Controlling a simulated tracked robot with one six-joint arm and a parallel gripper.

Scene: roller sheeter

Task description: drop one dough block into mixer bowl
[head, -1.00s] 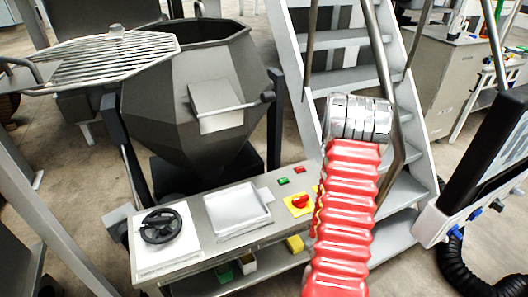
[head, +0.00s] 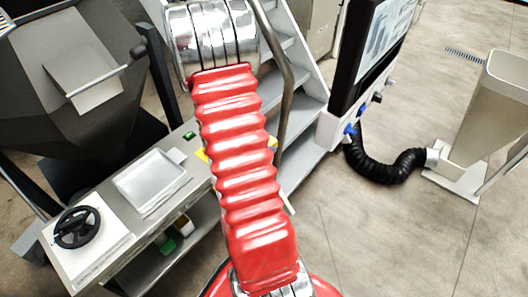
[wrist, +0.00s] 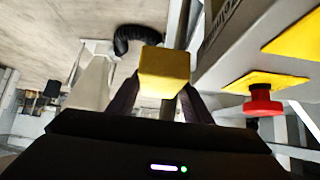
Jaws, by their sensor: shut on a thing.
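In the wrist view my gripper (wrist: 162,95) is shut on a yellow dough block (wrist: 164,70), which sits between the two dark fingers. In the head view my red ribbed arm stands in front of the bench, and the gripper and the held block do not show. The grey faceted mixer bowl (head: 50,105) is at the upper left of the head view, cut off by the frame edge. Its opening is out of the picture. I cannot tell the distance between the block and the bowl.
A bench with a silver tray (head: 150,181) and a black handwheel (head: 77,227) stands below the bowl. Metal stairs (head: 305,95) and a screen panel (head: 368,50) with a black hose (head: 385,165) are to the right. A red button (wrist: 263,104) shows close to my gripper. Open floor lies at lower right.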

